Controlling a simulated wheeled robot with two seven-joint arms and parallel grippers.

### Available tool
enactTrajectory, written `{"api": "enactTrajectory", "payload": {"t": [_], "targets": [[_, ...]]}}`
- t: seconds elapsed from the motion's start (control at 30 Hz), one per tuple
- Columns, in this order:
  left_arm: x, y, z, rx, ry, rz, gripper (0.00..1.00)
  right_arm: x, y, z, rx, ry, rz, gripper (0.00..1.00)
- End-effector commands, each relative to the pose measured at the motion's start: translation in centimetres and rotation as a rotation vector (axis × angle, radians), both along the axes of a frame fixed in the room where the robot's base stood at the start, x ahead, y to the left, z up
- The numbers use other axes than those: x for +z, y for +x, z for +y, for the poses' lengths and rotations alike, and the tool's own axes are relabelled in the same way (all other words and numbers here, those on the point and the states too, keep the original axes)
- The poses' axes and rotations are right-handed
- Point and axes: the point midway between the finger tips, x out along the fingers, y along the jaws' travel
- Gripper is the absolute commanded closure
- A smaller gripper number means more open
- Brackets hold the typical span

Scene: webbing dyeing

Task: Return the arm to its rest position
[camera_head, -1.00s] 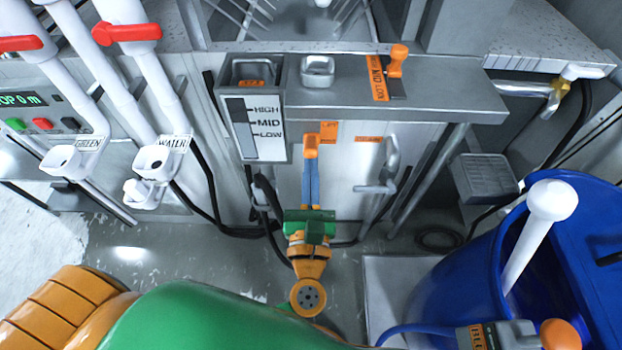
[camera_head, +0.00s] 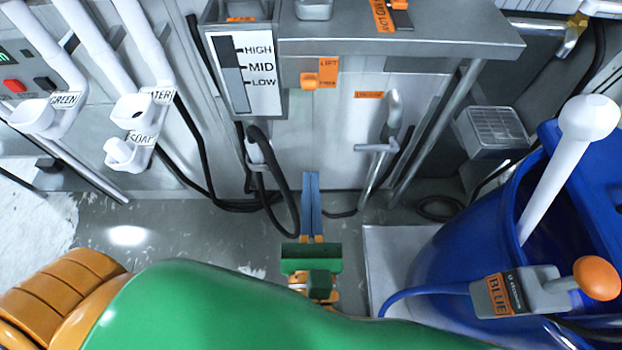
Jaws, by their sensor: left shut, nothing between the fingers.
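My left arm crosses the bottom of the head view with a large green link. Its gripper (camera_head: 311,185) has two blue fingers that lie side by side, shut and empty. The fingers point toward the machine's front panel. They are apart from the orange lift knob (camera_head: 309,81), which sits above them in the picture beside an orange LIFT label. The gripper's green and orange body is partly hidden behind the green arm link. My right gripper is not in view.
A level gauge (camera_head: 240,75) marked HIGH, MID and LOW is on the machine. White pipes with GREEN and SOAP spouts (camera_head: 134,112) stand at left. A blue tub (camera_head: 465,240) with a white-knobbed stick and a BLUE-labelled valve (camera_head: 505,293) is at right. Black hoses hang near the gripper.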

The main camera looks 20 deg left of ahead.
Motion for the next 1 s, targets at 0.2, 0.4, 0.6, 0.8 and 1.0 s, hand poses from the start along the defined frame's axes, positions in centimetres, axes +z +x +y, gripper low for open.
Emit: {"api": "enactTrajectory", "payload": {"t": [0.2, 0.4, 0.6, 0.8, 1.0], "targets": [[0.0, 0.0, 0.0, 0.0, 0.0, 0.0, 1.0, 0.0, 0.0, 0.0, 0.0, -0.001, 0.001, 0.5], [-5.3, 1.6, -5.3, -0.213, 0.703, 0.074, 1.0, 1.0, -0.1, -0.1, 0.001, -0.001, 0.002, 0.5], [-25.6, -1.3, -5.5, -0.737, 1.964, 0.248, 1.0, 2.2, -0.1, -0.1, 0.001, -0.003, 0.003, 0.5], [-39.3, -11.2, 4.8, -1.479, 2.628, 0.273, 1.0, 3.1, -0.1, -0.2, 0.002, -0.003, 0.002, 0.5], [-42.7, -19.2, 11.6, 1.716, -2.289, -0.117, 1.0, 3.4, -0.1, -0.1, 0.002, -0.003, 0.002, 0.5]]}}
